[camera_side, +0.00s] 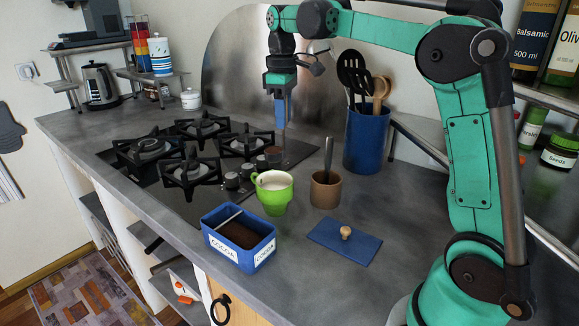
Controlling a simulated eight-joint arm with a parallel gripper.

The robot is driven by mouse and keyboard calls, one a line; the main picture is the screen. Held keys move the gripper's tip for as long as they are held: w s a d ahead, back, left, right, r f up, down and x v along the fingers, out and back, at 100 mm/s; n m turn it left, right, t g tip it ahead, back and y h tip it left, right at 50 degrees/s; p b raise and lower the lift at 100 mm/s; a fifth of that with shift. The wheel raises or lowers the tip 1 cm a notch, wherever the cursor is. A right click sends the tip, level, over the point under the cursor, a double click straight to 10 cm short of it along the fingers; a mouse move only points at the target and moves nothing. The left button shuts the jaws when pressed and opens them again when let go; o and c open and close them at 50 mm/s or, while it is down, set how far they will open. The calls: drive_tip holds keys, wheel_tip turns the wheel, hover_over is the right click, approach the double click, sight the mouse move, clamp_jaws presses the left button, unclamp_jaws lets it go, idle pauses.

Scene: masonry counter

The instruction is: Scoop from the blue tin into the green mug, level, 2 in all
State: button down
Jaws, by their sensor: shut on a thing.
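The blue tin (225,250), labelled COCOA, stands open near the counter's front edge. Dark brown powder (240,235) lies in it, and a pale bar crosses its left part. The green mug (273,203) stands upright behind and right of the tin, with a pale inside; its contents are unclear. My gripper (280,90) is high above and behind the mug, shut on the blue handle of a scoop (282,112). The scoop hangs down, and a small brown bowl-like end (273,155) shows above the mug. Whether that end is full or level cannot be told.
A brown cup (325,193) with an upright utensil stands right of the mug. A blue lid (345,246) with a wooden knob lies in front of it. A blue utensil holder (366,140) stands behind. The hob (190,175) is at left.

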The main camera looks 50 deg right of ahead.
drive_tip(key=s+a+f+t+h, duration=0.2)
drive_tip(key=a+f+t+h, duration=0.3)
drive_tip(key=h, duration=0.9)
drive_tip(key=shift+s+a+f, duration=0.3)
drive_tip(key=shift+a+f, duration=0.95)
drive_tip(key=shift+f, duration=0.15)
drive_tip(key=g+y, duration=0.4)
drive_tip(key=y, duration=0.8)
approach(272, 150)
drive_tip(key=shift+s+d, duration=0.35)
drive_tip(key=shift+d, duration=0.25)
drive_tip(key=shift+s+d, duration=0.4)
drive_tip(key=shift+d, duration=0.2)
drive_tip(key=shift+w+d+r+g+y, duration=0.15)
drive_tip(key=shift+d+g+y, duration=0.15)
drive_tip(key=shift+y, duration=0.3)
drive_tip(key=shift+w+d+r+g+y, duration=0.1)
drive_tip(key=shift+d+g+y, duration=0.2)
drive_tip(key=shift+y, duration=0.3)
